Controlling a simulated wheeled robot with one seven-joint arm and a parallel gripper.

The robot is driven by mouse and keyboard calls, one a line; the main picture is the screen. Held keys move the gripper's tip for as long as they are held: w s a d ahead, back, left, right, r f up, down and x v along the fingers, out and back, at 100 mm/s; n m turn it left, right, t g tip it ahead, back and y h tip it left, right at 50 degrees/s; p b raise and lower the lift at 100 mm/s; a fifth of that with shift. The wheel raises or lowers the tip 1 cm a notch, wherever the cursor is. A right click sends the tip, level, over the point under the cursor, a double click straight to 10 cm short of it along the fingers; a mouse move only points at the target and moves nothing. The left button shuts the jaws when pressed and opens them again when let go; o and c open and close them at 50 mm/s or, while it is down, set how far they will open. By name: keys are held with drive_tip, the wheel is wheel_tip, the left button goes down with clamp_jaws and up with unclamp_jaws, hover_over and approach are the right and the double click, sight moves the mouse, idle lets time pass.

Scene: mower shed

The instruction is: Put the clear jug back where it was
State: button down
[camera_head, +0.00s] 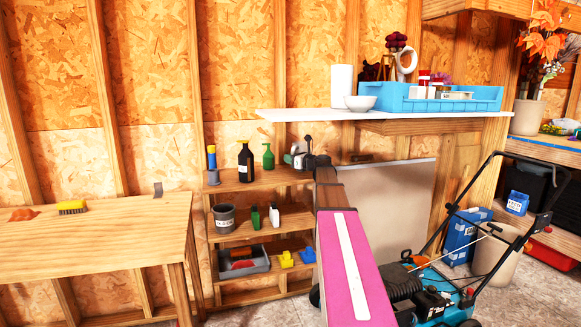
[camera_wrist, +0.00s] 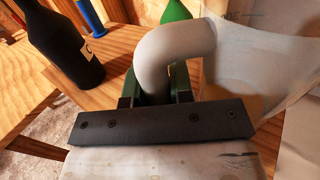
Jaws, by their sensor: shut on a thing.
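The clear jug shows in the wrist view as a pale, cloudy handle (camera_wrist: 172,48) curving into a translucent body (camera_wrist: 245,62) at the right. My gripper (camera_wrist: 156,88) is shut on the handle, with one dark green finger on each side. In the head view my gripper (camera_head: 303,159) is at the right end of the wooden shelf unit's top board (camera_head: 258,178). Only a small pale part of the jug (camera_head: 297,149) shows there, largely hidden by my gripper. I cannot tell whether the jug's base touches the board.
A dark bottle (camera_head: 245,162), a green bottle (camera_head: 268,157) and a blue-handled tool (camera_head: 212,165) stand left of the jug on the top board. A white wall shelf (camera_head: 300,115) is above, holding a blue tray (camera_head: 455,105). A mower (camera_head: 435,290) stands right of my arm.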

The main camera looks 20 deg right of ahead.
drive_tip(key=shift+f, duration=1.6)
drive_tip(key=shift+f, duration=0.15)
drive_tip(key=c, duration=1)
unclamp_jaws()
